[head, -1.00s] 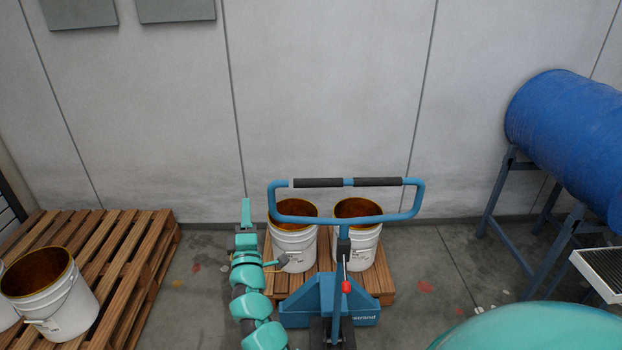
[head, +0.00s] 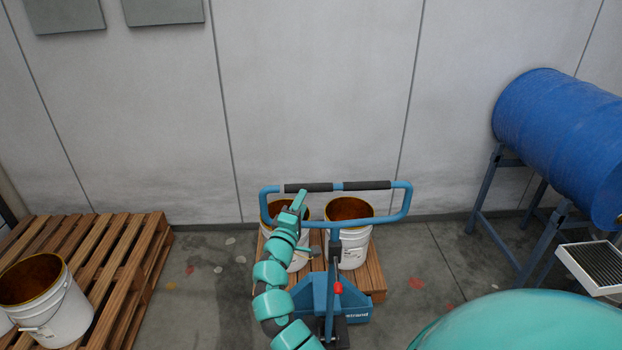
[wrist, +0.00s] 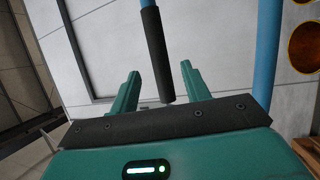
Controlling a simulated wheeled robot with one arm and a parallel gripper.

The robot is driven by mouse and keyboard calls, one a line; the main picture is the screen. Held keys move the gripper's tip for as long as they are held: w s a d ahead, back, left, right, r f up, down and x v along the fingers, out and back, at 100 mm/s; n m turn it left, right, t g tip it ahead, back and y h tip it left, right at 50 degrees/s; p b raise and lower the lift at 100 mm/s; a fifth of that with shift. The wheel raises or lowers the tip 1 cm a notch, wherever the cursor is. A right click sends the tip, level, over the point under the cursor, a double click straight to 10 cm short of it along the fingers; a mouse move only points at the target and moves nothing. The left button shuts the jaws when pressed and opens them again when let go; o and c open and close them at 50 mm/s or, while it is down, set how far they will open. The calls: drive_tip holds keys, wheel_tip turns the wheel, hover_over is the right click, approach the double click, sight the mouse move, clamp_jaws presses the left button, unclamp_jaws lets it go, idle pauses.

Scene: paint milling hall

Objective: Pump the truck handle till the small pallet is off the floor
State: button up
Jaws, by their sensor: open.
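The blue pallet truck (head: 347,302) stands in front of the small wooden pallet (head: 376,273), which carries two white buckets (head: 354,248). Its looped blue handle (head: 408,205) stands up and has two dark grips along the top bar. My gripper (head: 299,197) is near the left part of the loop, just below the left grip. In the wrist view my gripper (wrist: 160,82) is open, with a dark handle grip (wrist: 155,55) showing between its two fingers. I cannot tell whether they touch it. The gap under the pallet is hidden.
A larger wooden pallet (head: 128,262) with white buckets (head: 55,300) is on the left. A blue drum (head: 560,140) lies on a metal stand (head: 480,195) at the right, with a grated tray (head: 597,262) nearby. A wall closes off the back.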

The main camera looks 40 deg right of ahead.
drive_tip(key=p+x, duration=0.2)
drive_tip(key=x, duration=0.7)
drive_tip(key=shift+r, duration=0.1)
drive_tip(key=shift+a, duration=0.1)
clamp_jaws()
